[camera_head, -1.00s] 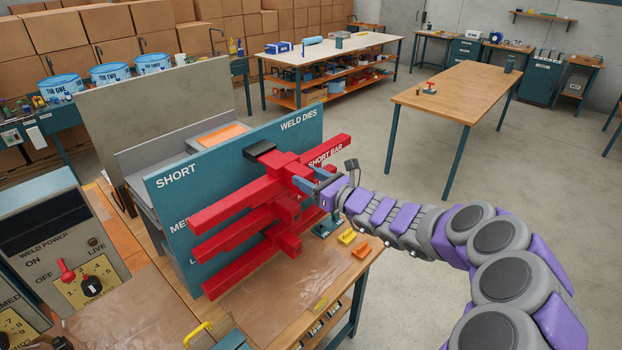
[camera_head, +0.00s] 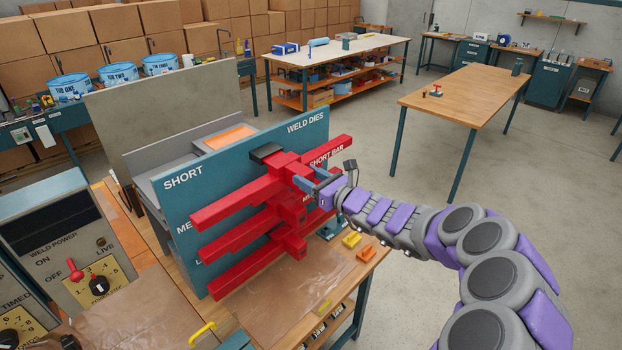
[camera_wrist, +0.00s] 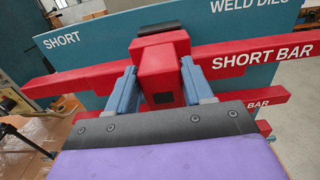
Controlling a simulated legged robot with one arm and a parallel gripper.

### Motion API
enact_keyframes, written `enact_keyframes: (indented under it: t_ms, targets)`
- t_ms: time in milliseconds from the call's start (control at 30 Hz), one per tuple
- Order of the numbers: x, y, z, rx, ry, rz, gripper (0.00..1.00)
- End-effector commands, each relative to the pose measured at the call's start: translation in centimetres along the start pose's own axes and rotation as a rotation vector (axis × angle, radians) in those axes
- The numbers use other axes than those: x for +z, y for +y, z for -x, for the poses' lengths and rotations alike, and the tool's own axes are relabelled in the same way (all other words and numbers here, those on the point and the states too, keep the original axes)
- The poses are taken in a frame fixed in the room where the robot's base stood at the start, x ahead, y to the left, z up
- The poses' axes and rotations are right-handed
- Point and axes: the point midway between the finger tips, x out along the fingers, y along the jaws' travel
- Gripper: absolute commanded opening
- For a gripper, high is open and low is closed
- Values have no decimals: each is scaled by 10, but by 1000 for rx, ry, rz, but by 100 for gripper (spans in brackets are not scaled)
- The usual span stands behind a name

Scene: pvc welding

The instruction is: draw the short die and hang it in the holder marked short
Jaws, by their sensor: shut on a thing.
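The blue-green weld dies board (camera_head: 217,177) stands on the bench with "SHORT" at its upper left. Three red bars lie one above another across its front. The top bar (camera_head: 228,204) is marked "SHORT BAR" and has a square red block at its middle. My gripper (camera_head: 313,181) is at this block, with its jaws shut on it. In the wrist view the block (camera_wrist: 160,66) sits between my two blue fingers, and the bar (camera_wrist: 255,53) runs out on both sides. The lower bars (camera_head: 235,239) are partly hidden by the upper one. I cannot tell which piece is the short die.
A black part (camera_head: 265,152) sits at the board's top edge. A yellow block (camera_head: 351,239) and an orange block (camera_head: 366,253) lie on the bench at right. The weld power box (camera_head: 70,245) stands at left. Open floor lies beyond the bench at right.

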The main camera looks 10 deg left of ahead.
Motion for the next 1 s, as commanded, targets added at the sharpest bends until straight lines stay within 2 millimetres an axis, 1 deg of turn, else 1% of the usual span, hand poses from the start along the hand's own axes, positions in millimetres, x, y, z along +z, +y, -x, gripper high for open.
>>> enact_keyframes:
  t_ms: [1000]
  targets:
    - [0,1,-22,1,0,-2,0]
